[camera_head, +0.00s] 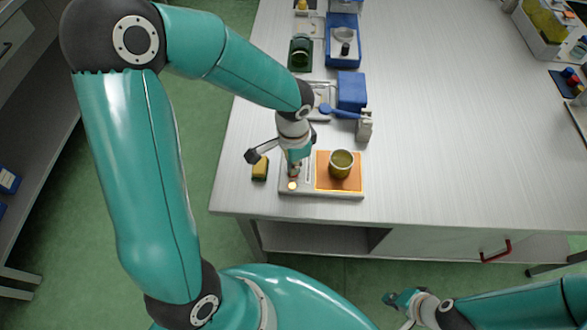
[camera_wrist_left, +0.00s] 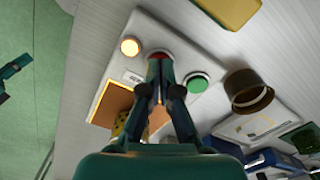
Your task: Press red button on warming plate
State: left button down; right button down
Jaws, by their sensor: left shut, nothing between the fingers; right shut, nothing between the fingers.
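The warming plate (camera_head: 345,195) is a white unit with an orange heating surface (camera_head: 323,182), near the table's front left edge. An olive-green cup (camera_head: 341,163) stands on that surface. In the left wrist view the panel (camera_wrist_left: 112,80) carries a lit yellowish lamp (camera_wrist_left: 130,46), a red button (camera_wrist_left: 160,54) and a green button (camera_wrist_left: 197,84). My left gripper (camera_head: 293,173) is shut and empty; in the wrist view its fingertips (camera_wrist_left: 160,64) lie over the red button, hiding part of it. I cannot tell if they touch. My right gripper (camera_head: 402,299) is shut, low in front of the table.
A brown round vessel (camera_wrist_left: 247,91) stands beyond the green button in the wrist view. A blue box (camera_head: 351,90) and a green object (camera_head: 300,53) stand farther back. The table's middle (camera_head: 450,120) is clear.

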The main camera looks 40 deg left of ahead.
pick_arm(q)
jog(key=shift+f, duration=0.25)
jog(key=shift+r, duration=0.1)
notch_tip(320, 180, up, 6)
jog(key=p, duration=0.4)
